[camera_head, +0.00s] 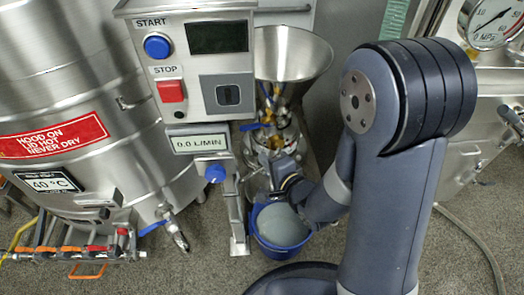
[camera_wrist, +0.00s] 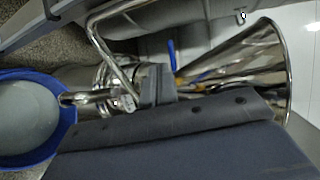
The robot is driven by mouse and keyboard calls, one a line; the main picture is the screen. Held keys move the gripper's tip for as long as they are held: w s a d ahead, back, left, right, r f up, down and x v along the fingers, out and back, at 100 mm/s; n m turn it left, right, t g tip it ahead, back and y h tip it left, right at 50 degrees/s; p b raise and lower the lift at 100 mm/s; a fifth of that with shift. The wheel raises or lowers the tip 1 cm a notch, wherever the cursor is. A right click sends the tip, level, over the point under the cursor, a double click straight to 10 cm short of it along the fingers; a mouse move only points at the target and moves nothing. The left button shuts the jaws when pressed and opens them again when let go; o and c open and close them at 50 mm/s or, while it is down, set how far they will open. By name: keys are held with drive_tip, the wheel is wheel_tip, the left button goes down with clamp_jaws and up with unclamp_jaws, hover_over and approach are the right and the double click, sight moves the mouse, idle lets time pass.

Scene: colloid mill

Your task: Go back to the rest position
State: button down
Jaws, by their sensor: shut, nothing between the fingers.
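My gripper (camera_wrist: 156,86) shows in the wrist view as narrow dark fingers, shut and empty. They are in front of the mill's steel outlet pipework (camera_wrist: 90,97), close to it; I cannot tell whether they touch. In the head view, my arm bends down and reaches left toward the mill, with the wrist just above the blue bucket and the fingertips hard to make out. The colloid mill has a steel funnel hopper (camera_head: 291,52), also large in the wrist view (camera_wrist: 245,65). The blue bucket (camera_head: 262,240) holds a pale grey liquid and stands below the outlet.
A control box (camera_head: 215,65) with a blue START button and red STOP button stands left of the hopper. A flow display (camera_head: 198,143) reads 0.0 L/MIN. A large steel tank (camera_head: 75,100) is at left; a pressure gauge (camera_head: 490,22) is at upper right.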

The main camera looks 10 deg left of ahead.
drive_tip(key=shift+s+d+r, duration=0.15)
drive_tip(key=shift+s+d, duration=0.05)
drive_tip(key=shift+s, duration=0.15)
